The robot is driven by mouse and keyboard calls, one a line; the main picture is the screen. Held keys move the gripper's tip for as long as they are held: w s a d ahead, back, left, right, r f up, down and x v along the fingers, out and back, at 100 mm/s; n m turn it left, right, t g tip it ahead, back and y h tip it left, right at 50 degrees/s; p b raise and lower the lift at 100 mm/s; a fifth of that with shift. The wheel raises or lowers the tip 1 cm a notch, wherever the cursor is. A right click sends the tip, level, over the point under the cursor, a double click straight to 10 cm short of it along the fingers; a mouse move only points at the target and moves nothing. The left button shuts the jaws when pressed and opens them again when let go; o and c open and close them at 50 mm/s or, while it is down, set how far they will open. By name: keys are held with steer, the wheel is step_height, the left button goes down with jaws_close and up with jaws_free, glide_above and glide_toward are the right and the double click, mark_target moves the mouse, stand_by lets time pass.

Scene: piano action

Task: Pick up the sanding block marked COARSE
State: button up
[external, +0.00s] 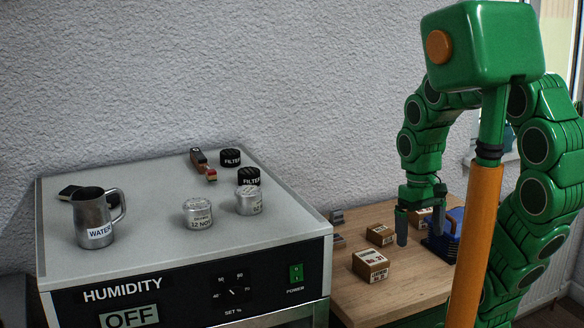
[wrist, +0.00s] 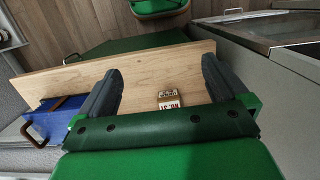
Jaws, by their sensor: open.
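My gripper (external: 420,222) hangs over the wooden bench, fingers pointing down. In the wrist view my gripper (wrist: 162,72) has its two dark fingers wide apart with nothing held between them.
The wooden bench (external: 405,288) also holds several small cartons (external: 370,266) and a blue box (external: 436,243) close to my gripper. The humidity cabinet (external: 140,262), left, carries a WATER jug (external: 96,220), tins (external: 198,213), FILTER lids (external: 230,157) and a brown-handled tool (external: 203,165). The bench's front is clear.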

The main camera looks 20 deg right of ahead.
mark_target(340, 211)
steer(key=s, duration=0.1)
steer(key=s+f, duration=0.1)
steer(key=s, duration=0.1)
steer(key=s+f, duration=0.1)
steer(key=s, duration=0.1)
steer(key=shift+s, duration=0.15)
steer(key=c, duration=0.7)
steer(key=shift+o, duration=0.2)
